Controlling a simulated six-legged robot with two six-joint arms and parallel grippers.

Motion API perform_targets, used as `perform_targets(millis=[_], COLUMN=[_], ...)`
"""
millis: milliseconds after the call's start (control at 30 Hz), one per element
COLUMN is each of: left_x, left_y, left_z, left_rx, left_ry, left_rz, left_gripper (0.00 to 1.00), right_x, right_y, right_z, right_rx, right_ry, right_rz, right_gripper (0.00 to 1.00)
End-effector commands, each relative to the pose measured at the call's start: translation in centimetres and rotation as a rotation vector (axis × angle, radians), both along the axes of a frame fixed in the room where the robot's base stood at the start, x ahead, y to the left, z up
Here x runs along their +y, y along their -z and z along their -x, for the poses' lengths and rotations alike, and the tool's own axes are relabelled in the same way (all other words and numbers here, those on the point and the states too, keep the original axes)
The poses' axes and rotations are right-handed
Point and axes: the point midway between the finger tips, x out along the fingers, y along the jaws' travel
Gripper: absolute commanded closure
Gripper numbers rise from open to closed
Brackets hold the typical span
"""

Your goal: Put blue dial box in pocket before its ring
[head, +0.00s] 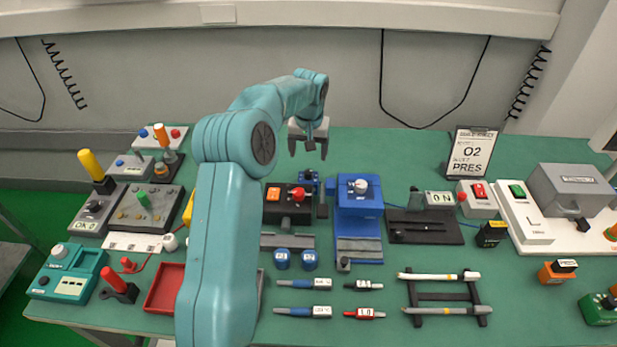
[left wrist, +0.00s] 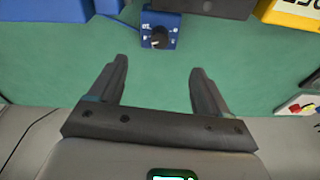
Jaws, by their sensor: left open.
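The blue dial box (head: 309,182) is small, with a dark dial. It stands toward the back of the green table, between the black box with a red knob and the large blue device. In the left wrist view the blue dial box (left wrist: 161,29) shows at the top centre, past the fingertips. My left gripper (head: 308,150) is open and empty behind the box. In the left wrist view its two dark fingers (left wrist: 161,72) are spread over bare green table. I cannot clearly pick out the pocket or its ring. My right gripper is not in view.
The black box with the red knob (head: 290,206) and the large blue device (head: 359,215) stand close by. Two blue jars (head: 296,260) and several pens lie nearer the front. A sign (head: 470,154) stands back right.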

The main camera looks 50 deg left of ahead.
Motion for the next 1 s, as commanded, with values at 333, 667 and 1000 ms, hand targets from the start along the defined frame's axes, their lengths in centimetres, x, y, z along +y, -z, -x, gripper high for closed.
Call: perform_targets(millis=[333,667,1000], left_x=[-3.5,-2.2,-0.8], left_y=[-4.7,-0.3,4.6], left_z=[4.2,2.7,1.2], left_rx=[-0.153,-0.164,-0.167], left_ry=[0.112,0.112,0.11], left_rz=[-0.145,-0.148,-0.15], left_gripper=[0.22,0.22,0.22], right_x=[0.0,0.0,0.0], right_y=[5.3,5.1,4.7], right_z=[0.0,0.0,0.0], right_rx=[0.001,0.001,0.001], right_ry=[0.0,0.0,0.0], right_rz=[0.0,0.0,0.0], right_gripper=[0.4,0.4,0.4])
